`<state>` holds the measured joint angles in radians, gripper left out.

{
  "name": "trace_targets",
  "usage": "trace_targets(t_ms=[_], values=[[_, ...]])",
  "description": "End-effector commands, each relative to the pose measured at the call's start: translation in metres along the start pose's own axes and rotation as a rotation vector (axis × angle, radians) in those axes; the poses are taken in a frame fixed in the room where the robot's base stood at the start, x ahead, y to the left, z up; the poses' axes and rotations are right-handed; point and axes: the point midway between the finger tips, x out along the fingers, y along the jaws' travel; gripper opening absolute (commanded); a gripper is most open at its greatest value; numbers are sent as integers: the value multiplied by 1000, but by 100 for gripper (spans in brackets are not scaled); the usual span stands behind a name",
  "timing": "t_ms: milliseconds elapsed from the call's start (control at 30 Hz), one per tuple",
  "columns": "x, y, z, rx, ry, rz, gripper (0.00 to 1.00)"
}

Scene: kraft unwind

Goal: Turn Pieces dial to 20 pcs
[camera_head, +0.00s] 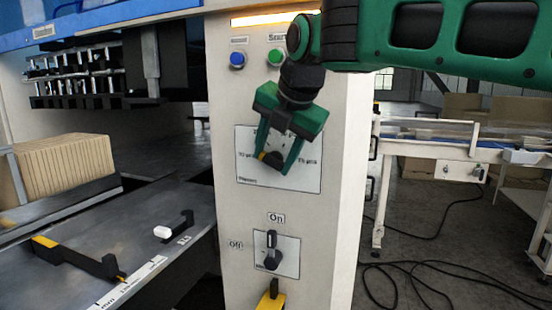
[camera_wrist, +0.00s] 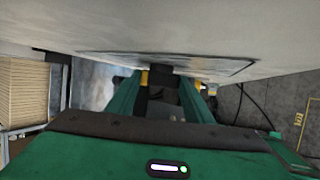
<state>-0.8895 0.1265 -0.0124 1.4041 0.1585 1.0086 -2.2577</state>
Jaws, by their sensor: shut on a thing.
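The Pieces dial (camera_head: 273,160) is a black knob with a yellow mark on a white plate (camera_head: 305,181) on the machine's front panel. My green gripper (camera_head: 276,165) reaches down from above and is shut on the dial, one finger on each side. The fingers cover part of the plate, and its labels are partly hidden or too small to read surely. The yellow mark is at the left of the knob in the head view. In the wrist view the dark knob (camera_wrist: 162,71) shows between the fingers, close to the panel.
Blue (camera_head: 238,60) and green (camera_head: 276,57) buttons sit above the dial. An On/Off switch (camera_head: 271,252) is below it. A metal table (camera_head: 130,235) with yellow-and-black parts and stacked cardboard (camera_head: 62,168) is at left. A conveyor (camera_head: 440,150) stands at right, with cables on the floor.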

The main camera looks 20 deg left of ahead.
Motion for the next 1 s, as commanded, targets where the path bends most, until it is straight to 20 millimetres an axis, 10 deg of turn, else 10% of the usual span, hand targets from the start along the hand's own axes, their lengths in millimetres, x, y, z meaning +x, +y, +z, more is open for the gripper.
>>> trace_targets(t_ms=[1000], values=[[5,0,0,-80,6,-212,25]])
